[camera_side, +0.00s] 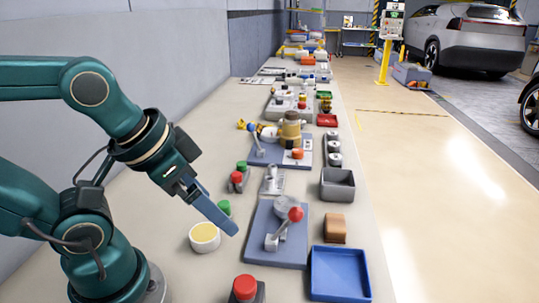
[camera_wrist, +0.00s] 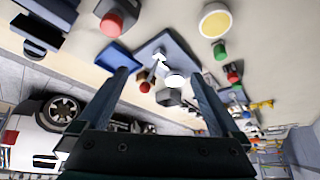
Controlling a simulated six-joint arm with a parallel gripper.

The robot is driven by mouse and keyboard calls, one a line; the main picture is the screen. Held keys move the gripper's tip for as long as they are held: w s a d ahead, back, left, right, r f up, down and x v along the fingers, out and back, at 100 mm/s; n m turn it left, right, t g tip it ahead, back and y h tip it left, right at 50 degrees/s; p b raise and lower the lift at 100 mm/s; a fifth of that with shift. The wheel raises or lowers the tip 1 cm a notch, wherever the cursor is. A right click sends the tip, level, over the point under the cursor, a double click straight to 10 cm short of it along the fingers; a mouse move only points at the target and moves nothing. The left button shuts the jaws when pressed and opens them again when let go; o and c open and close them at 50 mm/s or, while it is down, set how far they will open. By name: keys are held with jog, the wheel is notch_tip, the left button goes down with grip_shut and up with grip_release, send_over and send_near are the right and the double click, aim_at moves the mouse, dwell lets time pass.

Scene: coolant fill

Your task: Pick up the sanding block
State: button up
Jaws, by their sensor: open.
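The sanding block appears to be the brown block (camera_side: 335,228) with a rounded top, on the bench at the right in the side view. It sits behind the blue tray and right of the lever plate. My gripper (camera_side: 229,227) is above the bench, left of the lever plate and well apart from the block. In the wrist view my gripper (camera_wrist: 160,72) shows two spread fingers with nothing held between them. A small brown patch by the red lever knob there may be the block; it is too small to tell.
The blue plate (camera_side: 262,250) carries a lever with a red knob (camera_side: 296,214), standing between my gripper and the block. A blue tray (camera_side: 340,275), a grey bin (camera_side: 338,185), a yellow-topped round pot (camera_side: 204,237) and a red button (camera_side: 245,288) are nearby.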

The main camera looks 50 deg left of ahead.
jog(key=w+d+r+m+t+h, duration=0.1)
jog(key=w+d+r+m, duration=0.1)
jog(key=w+r+m, duration=0.25)
jog(key=m+g+h, duration=0.2)
jog(key=m, duration=0.3)
send_over(333, 222)
jog(key=a, duration=0.1)
jog(key=f, duration=1)
jog(key=shift+s+f, duration=0.4)
jog(key=shift+n+g, duration=0.25)
jog(key=shift+g, duration=0.35)
jog(key=f, duration=0.4)
jog(key=shift+s+a+f, duration=0.15)
jog(key=shift+s+a, duration=0.05)
jog(key=shift+x, duration=2.5)
jog(key=c, duration=1.3)
